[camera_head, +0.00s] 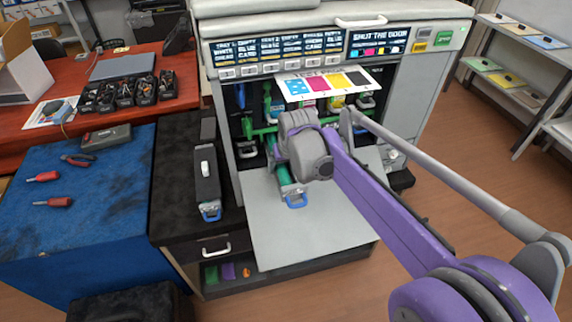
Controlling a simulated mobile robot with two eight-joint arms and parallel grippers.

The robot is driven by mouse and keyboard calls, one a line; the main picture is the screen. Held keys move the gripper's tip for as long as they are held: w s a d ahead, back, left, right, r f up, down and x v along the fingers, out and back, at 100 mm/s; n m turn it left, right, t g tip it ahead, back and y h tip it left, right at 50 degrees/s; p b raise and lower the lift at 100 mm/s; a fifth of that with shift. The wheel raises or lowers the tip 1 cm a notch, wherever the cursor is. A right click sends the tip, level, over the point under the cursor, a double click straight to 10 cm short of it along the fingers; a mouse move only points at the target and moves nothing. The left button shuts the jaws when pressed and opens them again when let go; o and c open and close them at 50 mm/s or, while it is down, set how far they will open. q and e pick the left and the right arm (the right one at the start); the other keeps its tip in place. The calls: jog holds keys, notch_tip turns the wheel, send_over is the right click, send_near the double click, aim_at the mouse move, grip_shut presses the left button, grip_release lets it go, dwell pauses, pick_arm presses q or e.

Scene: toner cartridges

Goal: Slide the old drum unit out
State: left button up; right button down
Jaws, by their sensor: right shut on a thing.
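The drum unit (285,176), a green roller with a grey end and a blue handle (297,201), sticks out of the open printer (355,55) over its lowered grey door. Its back part is hidden by my right gripper and the printer's inside. My right gripper (300,168) reaches in from the right and is shut on the drum unit; its fingertips are mostly hidden behind my wrist. A second, dark unit (207,178) with a blue handle lies on the black cabinet to the left. My left gripper is not in view.
The lowered door (300,240) is bare in front. Toner slots with green and blue parts (268,105) fill the opening, and a colour chart (323,85) hangs above. A blue-covered table (100,215) with tools stands at left. Shelves (515,75) stand at right.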

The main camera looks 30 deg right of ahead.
aim_at(291, 177)
jog(key=shift+s+a+r+p, duration=0.1)
jog(key=shift+s+a+p, duration=0.2)
jog(key=shift+s, duration=0.85)
jog(key=shift+s+a+p, duration=0.15)
jog(key=shift+s+a, duration=0.1)
jog(key=shift+s, duration=0.9)
jog(key=shift+s+a+p, duration=0.3)
jog(key=shift+s+p, duration=0.05)
jog(key=shift+s, duration=0.85)
jog(key=shift+s+a+p, duration=0.25)
jog(key=shift+s+p, duration=0.1)
jog(key=shift+s, duration=0.8)
jog(key=shift+s+a+p, duration=0.3)
jog(key=shift+s+p, duration=0.05)
jog(key=shift+s, duration=0.85)
jog(key=shift+s+r, duration=0.1)
jog(key=s+p, duration=0.1)
jog(key=s+r+p, duration=0.1)
jog(key=s, duration=0.1)
jog(key=s+a+p, duration=0.1)
jog(key=shift+s+a+r, duration=0.1)
jog(key=shift+s+r, duration=0.25)
jog(key=shift+r, duration=0.05)
